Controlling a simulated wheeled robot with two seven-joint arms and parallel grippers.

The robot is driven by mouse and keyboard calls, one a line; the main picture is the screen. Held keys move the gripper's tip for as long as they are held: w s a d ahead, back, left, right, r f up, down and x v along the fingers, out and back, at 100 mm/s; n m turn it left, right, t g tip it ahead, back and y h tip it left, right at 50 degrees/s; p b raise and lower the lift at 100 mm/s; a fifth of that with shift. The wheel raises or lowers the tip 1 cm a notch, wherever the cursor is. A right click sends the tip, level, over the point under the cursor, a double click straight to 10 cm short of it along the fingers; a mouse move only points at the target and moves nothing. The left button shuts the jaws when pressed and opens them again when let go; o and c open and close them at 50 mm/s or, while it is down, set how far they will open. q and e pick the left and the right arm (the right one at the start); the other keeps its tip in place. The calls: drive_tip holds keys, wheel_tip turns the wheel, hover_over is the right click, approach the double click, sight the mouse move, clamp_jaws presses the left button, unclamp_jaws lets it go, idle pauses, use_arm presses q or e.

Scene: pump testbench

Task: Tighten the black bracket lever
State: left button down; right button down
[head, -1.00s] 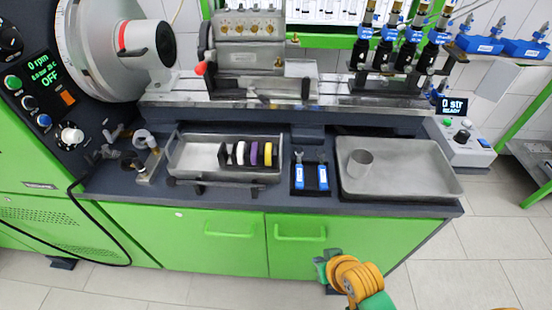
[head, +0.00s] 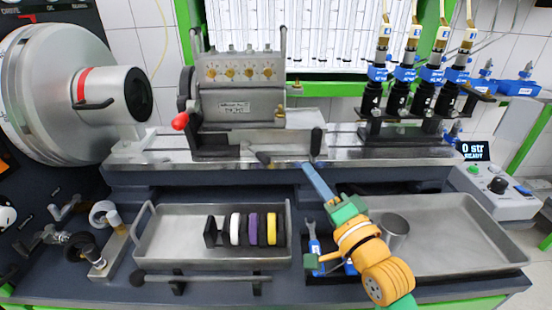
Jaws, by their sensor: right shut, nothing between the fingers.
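A black lever (head: 317,142) stands upright at the front edge of the bench rail, right of the grey pump block (head: 240,88). A second, smaller black lever (head: 262,157) lies tilted to its left; I cannot tell for sure which is the bracket lever. My right gripper (head: 308,168) is shut and empty. Its slim blue-grey fingers point up and left, with the tips just below the upright lever. I cannot tell whether they touch it. My left gripper is not in view.
A tray (head: 165,248) with several coloured rings in a black rack sits at front left. Another tray (head: 455,235) with a metal cup (head: 395,228) sits at right. My right arm partly covers the blue-handled tools (head: 314,245). Black fixtures (head: 400,132) stand at back right.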

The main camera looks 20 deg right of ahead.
sight(255, 153)
drive_tip(key=w, duration=0.3)
drive_tip(key=w+p, duration=0.1)
drive_tip(key=w, duration=0.2)
drive_tip(key=w+a+r, duration=0.1)
drive_tip(key=w, duration=0.3)
drive_tip(key=shift+r, duration=0.1)
drive_tip(key=a, duration=0.1)
drive_tip(key=a+f, duration=0.1)
drive_tip(key=a+p, duration=0.1)
drive_tip(key=shift+s+f, duration=0.25)
drive_tip(key=shift+f, duration=0.05)
drive_tip(key=shift+s+a+f, duration=0.15)
drive_tip(key=shift+s+a, duration=0.1)
drive_tip(key=shift+s, duration=0.05)
drive_tip(key=shift+w, duration=0.1)
